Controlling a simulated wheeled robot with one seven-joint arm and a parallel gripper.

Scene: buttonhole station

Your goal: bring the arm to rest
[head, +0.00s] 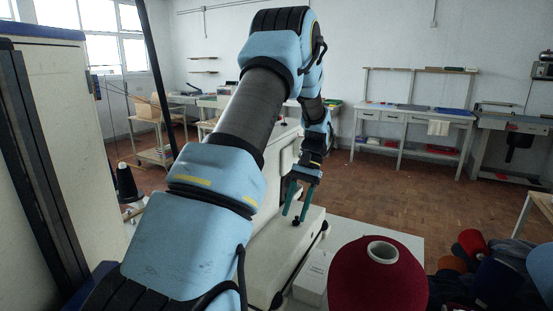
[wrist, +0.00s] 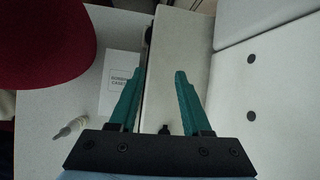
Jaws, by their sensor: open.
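My arm reaches forward from the bottom left of the head view and bends down at its far end. My gripper (head: 293,213) has teal fingers pointing down over the pale machine bed (head: 262,240). In the wrist view my gripper (wrist: 157,80) is open, with nothing between its fingers. Beneath the fingers is the pale machine surface (wrist: 178,55) and its dark edge line. I cannot tell how far the fingertips are above it. Part of the machine is hidden behind my arm.
A dark red thread cone (head: 378,280) stands close at the front right; it also fills the upper left of the wrist view (wrist: 40,40). Several cones crowd the right. Open wooden floor (head: 350,190) lies beyond.

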